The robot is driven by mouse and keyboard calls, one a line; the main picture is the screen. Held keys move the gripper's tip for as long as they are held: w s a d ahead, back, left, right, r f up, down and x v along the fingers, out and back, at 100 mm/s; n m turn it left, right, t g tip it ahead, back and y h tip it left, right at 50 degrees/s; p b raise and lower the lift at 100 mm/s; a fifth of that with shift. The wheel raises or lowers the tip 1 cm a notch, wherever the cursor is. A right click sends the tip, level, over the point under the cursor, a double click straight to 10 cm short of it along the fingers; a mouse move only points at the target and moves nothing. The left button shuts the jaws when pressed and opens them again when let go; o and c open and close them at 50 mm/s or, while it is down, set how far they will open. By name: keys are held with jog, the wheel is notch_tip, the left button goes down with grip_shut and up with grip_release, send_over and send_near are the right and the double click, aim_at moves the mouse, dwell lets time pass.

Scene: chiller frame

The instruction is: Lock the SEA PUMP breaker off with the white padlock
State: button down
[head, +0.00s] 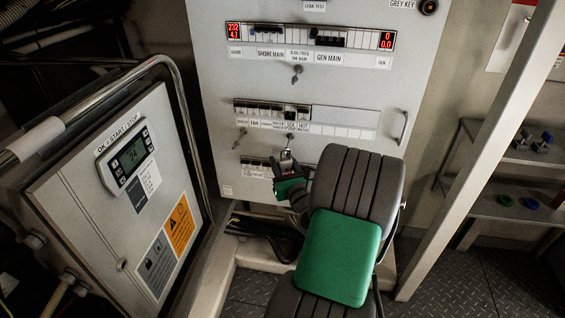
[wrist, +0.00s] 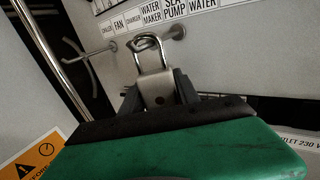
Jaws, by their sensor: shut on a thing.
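My gripper (head: 287,172) is shut on the padlock (head: 287,156), just in front of the breaker panel. In the wrist view, the padlock's pale body (wrist: 158,91) sits between the dark fingers, with its steel shackle (wrist: 151,55) pointing up toward the panel. The shackle's top overlaps a metal peg (wrist: 177,32) below the labels; I cannot tell whether it is around the peg or in front of it. The SEA PUMP label (wrist: 174,9) is cut by the wrist view's top edge. The SEA PUMP breaker (head: 290,112) is small in the middle row; its lever position is unclear.
More pegs stick out of the panel, one left of the padlock (wrist: 108,47). A lower breaker row (head: 258,163) is partly behind my gripper. A controller cabinet (head: 120,190) with a rail (head: 185,110) stands left. A post (head: 490,150) and shelves (head: 500,155) stand right.

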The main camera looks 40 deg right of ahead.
jog(key=c, duration=0.8)
grip_release()
